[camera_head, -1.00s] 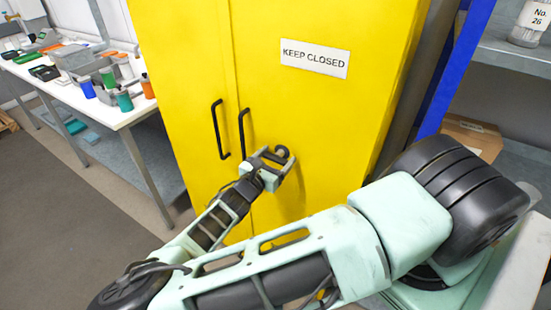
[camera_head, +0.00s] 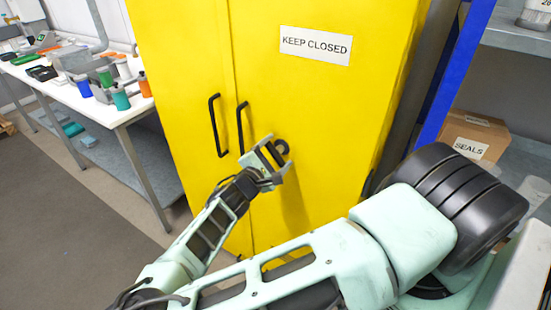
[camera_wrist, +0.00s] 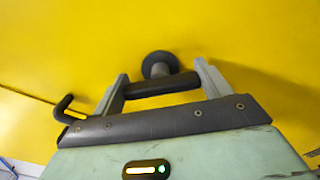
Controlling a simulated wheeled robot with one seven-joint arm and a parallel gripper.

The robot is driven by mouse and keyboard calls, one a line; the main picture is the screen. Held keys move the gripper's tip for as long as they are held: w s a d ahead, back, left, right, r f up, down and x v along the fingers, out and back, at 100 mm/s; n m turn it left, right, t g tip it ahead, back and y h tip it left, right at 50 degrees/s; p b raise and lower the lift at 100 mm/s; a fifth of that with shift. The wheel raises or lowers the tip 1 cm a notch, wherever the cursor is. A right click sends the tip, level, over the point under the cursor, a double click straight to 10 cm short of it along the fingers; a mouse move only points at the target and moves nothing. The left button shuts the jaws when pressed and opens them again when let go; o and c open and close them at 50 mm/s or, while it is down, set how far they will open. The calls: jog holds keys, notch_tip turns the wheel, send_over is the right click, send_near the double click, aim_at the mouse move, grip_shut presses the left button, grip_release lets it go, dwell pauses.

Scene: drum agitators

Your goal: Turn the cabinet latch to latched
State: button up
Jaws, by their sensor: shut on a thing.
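The yellow cabinet (camera_head: 310,110) stands ahead with its doors shut. Its dark latch (camera_head: 281,147) sits on the right door, right of the two black handles. In the wrist view the latch's round hub (camera_wrist: 160,65) stands against the yellow door, with its dark bar (camera_wrist: 162,86) running crosswise in front. My gripper (camera_head: 272,160) is at the latch. In the wrist view my gripper (camera_wrist: 161,86) has one finger at each end of the bar and is shut on it. The bar lies nearly level there, slightly tilted. My gripper hides part of the latch in the head view.
Two black door handles (camera_head: 217,125) (camera_head: 241,127) are close on the left; one handle's end (camera_wrist: 66,106) shows in the wrist view. A workbench (camera_head: 95,108) with bottles stands left. A blue-posted shelf (camera_head: 440,90) with a SEALS box (camera_head: 478,137) stands right.

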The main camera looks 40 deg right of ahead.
jog(key=m+b, duration=0.2)
jog(key=m, duration=0.1)
jog(key=m+b, duration=0.1)
jog(key=shift+f+m, duration=0.25)
jog(key=shift+m, duration=0.05)
jog(key=shift+s+r+m+b, duration=0.1)
jog(key=shift+m+b, duration=1.1)
jog(key=shift+m, duration=0.7)
jog(key=o, duration=1)
jog(key=b+v, duration=0.4)
jog(key=v, duration=1.3)
jog(key=shift+a, duration=0.15)
